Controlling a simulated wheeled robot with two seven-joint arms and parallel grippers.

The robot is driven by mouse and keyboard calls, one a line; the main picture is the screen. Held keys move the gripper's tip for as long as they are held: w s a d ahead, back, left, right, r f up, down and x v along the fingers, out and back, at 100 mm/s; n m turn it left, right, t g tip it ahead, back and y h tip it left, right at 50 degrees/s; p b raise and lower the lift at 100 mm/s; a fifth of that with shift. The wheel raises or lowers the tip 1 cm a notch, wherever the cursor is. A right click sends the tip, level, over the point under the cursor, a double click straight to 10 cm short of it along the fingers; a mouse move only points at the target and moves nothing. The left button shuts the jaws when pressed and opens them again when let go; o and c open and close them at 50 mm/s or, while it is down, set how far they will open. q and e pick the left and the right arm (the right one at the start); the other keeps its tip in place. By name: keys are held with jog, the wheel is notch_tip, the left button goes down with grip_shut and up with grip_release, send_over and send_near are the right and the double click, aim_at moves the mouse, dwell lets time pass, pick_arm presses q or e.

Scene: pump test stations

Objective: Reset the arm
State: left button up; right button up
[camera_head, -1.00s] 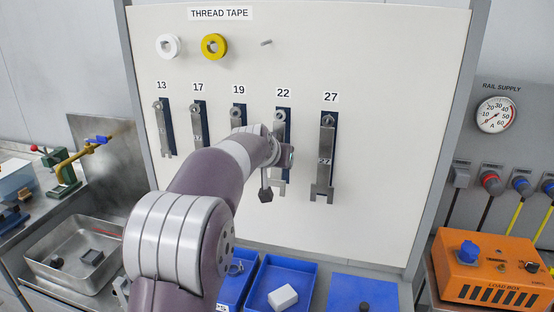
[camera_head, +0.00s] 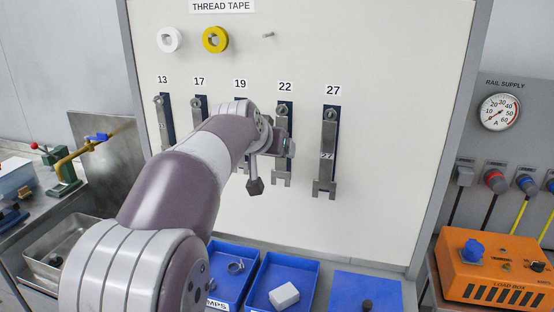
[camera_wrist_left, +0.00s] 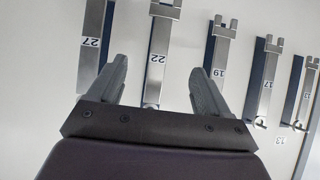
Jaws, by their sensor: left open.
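My left gripper (camera_head: 270,166) is in front of the white tool board (camera_head: 390,150) in the head view, at the end of my purple and grey arm. In the left wrist view the gripper (camera_wrist_left: 160,68) has its two fingers spread apart with nothing between them. Wrench 22 (camera_wrist_left: 160,50) shows beyond the gap, hanging on the board. Wrench 27 (camera_head: 327,150) hangs to the right of the gripper in the head view. My arm covers most of wrench 19. My right gripper is not in view.
Wrenches 13 (camera_head: 163,122) and 17 (camera_head: 198,108) hang farther left. White tape (camera_head: 169,40) and yellow tape (camera_head: 215,39) hang above. Blue bins (camera_head: 310,275) stand below the board. An orange load box (camera_head: 495,270) is at right, a metal tray (camera_head: 45,268) at left.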

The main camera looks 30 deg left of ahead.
pick_arm(q)
jog(key=v, duration=0.4)
jog(key=shift+s+r+b, duration=0.2)
jog(key=shift+s+b, duration=0.05)
jog(key=shift+b, duration=0.05)
jog(key=s+d+f+g+h, duration=0.1)
jog(key=s+d+f+g, duration=0.1)
jog(key=f, duration=0.7)
jog(key=s+d+f+g, duration=0.2)
jog(key=f, duration=0.7)
jog(key=s+d+f+m+g+h, duration=0.1)
jog(key=s+d+f+g, duration=0.1)
jog(key=s+d+f, duration=0.3)
jog(key=s+d+f+m+g, duration=0.1)
jog(key=s+d+f+g, duration=0.2)
jog(key=s+f, duration=0.6)
notch_tip(320, 180, down, 3)
jog(key=d, duration=0.2)
jog(key=shift+s+d+m+h, duration=0.2)
jog(key=shift+d+m+h, duration=0.15)
jog(key=shift+m+h, duration=0.05)
jog(key=shift+r, duration=0.2)
